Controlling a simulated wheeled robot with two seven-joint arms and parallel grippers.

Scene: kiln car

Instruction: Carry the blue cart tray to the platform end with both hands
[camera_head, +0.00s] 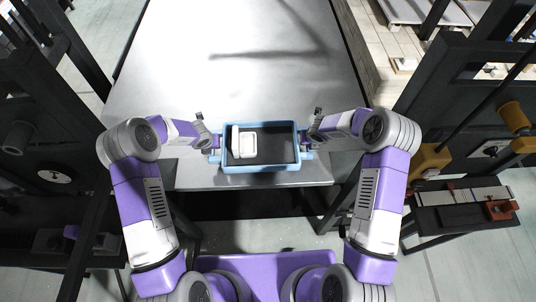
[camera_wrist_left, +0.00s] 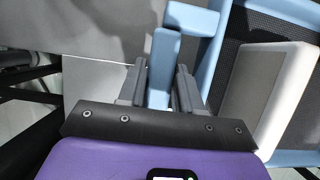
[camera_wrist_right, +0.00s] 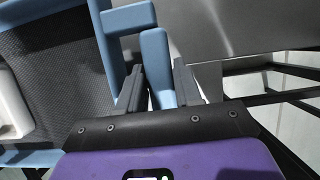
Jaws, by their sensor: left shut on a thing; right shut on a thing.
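The blue cart tray (camera_head: 260,169) is at the near edge of the grey platform (camera_head: 225,60). It has a dark mesh floor, and a white block-like item (camera_head: 244,141) sits in its left part. My left gripper (camera_head: 216,142) is shut on the tray's left handle, which shows as a blue bar between the fingers in the left wrist view (camera_wrist_left: 160,85). My right gripper (camera_head: 305,139) is shut on the right handle, a blue bar between the fingers in the right wrist view (camera_wrist_right: 158,85). I cannot tell whether the tray touches the platform.
The platform beyond the tray is long and bare. Dark metal frames stand on both sides, the right one (camera_head: 440,80) close to my right arm. A low dark bench (camera_head: 465,215) with several items is at the right.

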